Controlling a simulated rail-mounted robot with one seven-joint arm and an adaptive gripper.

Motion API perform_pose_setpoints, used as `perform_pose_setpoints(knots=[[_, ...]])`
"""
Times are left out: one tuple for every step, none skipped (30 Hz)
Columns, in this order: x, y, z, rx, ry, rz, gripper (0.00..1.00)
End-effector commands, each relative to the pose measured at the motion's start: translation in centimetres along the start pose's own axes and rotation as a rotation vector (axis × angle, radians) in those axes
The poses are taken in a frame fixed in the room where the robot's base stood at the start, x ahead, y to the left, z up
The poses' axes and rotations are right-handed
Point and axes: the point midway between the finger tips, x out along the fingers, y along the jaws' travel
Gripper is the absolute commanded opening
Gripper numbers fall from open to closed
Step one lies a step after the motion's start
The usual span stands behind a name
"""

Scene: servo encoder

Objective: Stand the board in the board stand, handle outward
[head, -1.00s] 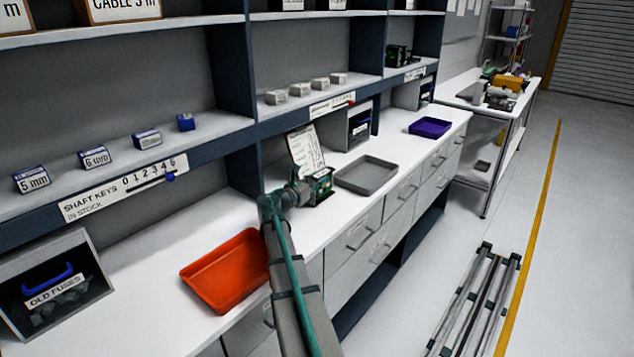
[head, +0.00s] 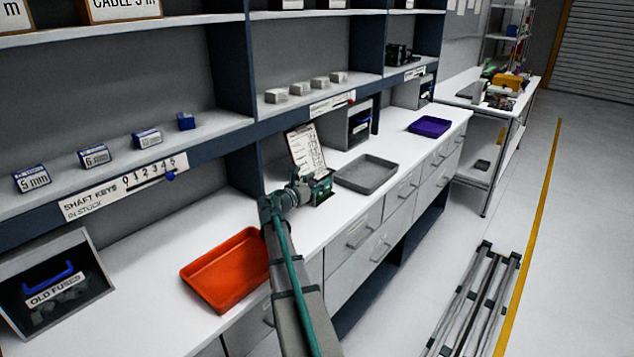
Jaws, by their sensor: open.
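A green circuit board (head: 321,188) is at the end of my arm on the white counter, in front of a propped white sheet. My gripper (head: 308,192) is beside the board's left side; its fingers are small and partly hidden, and I cannot tell whether they touch the board. The board appears to stand in or against a dark base (head: 323,199), which could be the stand. I cannot make out the board's handle or which way it faces.
A grey tray (head: 341,179) lies right of the board and a purple tray (head: 413,126) farther back. An orange tray (head: 187,272) is on the near counter. A printed sheet (head: 306,148) leans behind the board. A grey box (head: 351,128) stands behind.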

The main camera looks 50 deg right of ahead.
Motion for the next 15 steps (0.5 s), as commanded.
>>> perform_pose_setpoints(knots=[[-0.4, 0.0, 0.0, 0.000, 0.000, 0.001, 0.60], [-0.7, -0.1, 0.0, 0.000, 0.000, 0.001, 0.60], [-1.2, -0.1, 0.0, 0.001, 0.000, 0.001, 0.60], [-1.6, -0.1, 0.0, 0.001, 0.000, 0.001, 0.60], [-2.1, -0.1, 0.0, 0.001, 0.000, 0.002, 0.60], [-2.8, -0.1, -0.1, 0.001, -0.001, 0.003, 0.60], [-3.4, -0.1, -0.1, 0.001, -0.001, 0.003, 0.60], [-3.9, -0.1, -0.1, 0.001, -0.001, 0.003, 0.60], [-4.8, -0.1, -0.1, 0.001, -0.001, 0.003, 0.60], [-5.4, -0.1, -0.1, 0.000, -0.001, 0.003, 0.60], [-6.0, -0.1, -0.1, 0.000, 0.000, 0.003, 0.60], [-6.8, -0.1, -0.1, 0.000, 0.000, 0.003, 0.60], [-7.4, -0.1, -0.1, 0.000, 0.000, 0.003, 0.60], [-7.9, -0.1, -0.1, 0.000, 0.000, 0.003, 0.60], [-8.6, -0.1, -0.1, 0.000, 0.000, 0.002, 0.60]])
